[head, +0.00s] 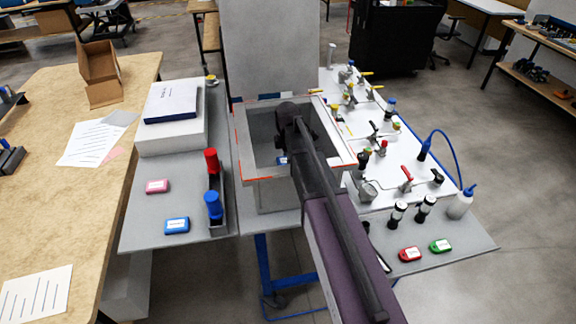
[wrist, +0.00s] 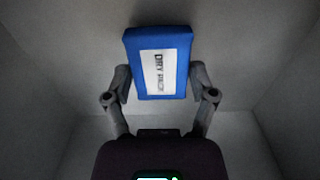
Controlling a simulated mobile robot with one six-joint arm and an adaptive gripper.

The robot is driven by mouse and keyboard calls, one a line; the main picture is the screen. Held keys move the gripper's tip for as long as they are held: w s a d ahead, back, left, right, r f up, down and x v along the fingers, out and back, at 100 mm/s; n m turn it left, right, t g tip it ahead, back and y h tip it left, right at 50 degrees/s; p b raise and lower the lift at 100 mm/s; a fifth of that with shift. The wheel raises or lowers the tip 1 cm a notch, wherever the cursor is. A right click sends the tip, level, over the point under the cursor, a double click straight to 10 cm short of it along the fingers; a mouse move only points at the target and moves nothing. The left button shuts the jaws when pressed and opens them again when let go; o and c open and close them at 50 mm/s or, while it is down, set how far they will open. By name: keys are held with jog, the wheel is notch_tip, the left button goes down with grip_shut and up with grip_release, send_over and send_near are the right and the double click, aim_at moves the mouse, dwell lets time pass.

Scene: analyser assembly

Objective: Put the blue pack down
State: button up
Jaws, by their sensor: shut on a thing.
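The blue pack (wrist: 158,50), with a white label reading "DRY" and a further blurred word, is between the fingers of my gripper (wrist: 160,84) in the wrist view. The fingers are shut on its two sides. Pale walls surround it, and I cannot tell whether it touches the floor of the enclosure. In the head view my arm reaches down into the open-topped grey housing (head: 263,192). A small bit of the blue pack (head: 281,160) shows inside; my arm hides most of it and the fingers.
Left of the housing, a grey table holds a red and a blue cylinder (head: 213,205) in a rack, a pink block (head: 157,186) and a blue block (head: 177,225). Right stands a white panel with valves (head: 372,130). A tall grey panel (head: 268,50) rises behind.

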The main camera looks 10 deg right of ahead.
jog(key=shift+f+b, duration=0.4)
jog(key=shift+f, duration=0.35)
jog(key=shift+f, duration=0.1)
jog(key=o, duration=1)
jog(key=shift+o, duration=0.2)
notch_tip(320, 180, up, 12)
jog(key=p, duration=1.2)
